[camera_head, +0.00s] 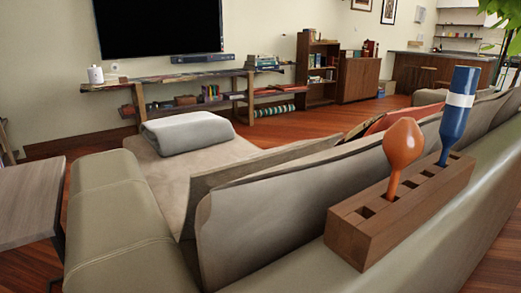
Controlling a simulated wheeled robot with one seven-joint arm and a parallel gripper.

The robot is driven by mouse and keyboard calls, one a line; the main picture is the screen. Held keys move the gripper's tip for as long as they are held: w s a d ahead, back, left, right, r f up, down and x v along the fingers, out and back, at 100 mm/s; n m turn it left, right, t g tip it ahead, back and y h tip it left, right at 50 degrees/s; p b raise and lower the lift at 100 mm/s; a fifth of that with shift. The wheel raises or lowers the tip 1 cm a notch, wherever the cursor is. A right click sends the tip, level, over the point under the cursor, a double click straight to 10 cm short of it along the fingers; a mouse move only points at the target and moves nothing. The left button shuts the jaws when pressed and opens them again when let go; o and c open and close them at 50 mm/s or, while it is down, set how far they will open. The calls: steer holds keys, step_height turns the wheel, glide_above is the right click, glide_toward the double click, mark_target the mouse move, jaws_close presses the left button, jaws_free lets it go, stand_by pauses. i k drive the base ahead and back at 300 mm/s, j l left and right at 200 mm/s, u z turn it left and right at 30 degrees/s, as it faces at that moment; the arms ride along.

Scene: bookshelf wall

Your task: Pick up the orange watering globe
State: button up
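The orange watering globe (403,143) stands upright in the head view, right of centre. Its round bulb is on top and its thin stem goes down into a slot of a brown wooden block (352,243). The block rests on the top of the sofa back. A blue bottle-like object with a white band (457,116) stands in another slot, behind and to the right of the globe. Several other slots in the block look empty. My gripper is not in view.
The beige sofa (265,205) fills the foreground, with grey cushions and a folded blanket (187,133). A wooden side table (30,205) stands at the left. A television and low shelf line the far wall. The space above the globe looks clear.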

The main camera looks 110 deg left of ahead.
mark_target(403, 142)
steer(key=u, duration=3.05)
steer(key=z, duration=4.25)
steer(key=u, duration=4.2)
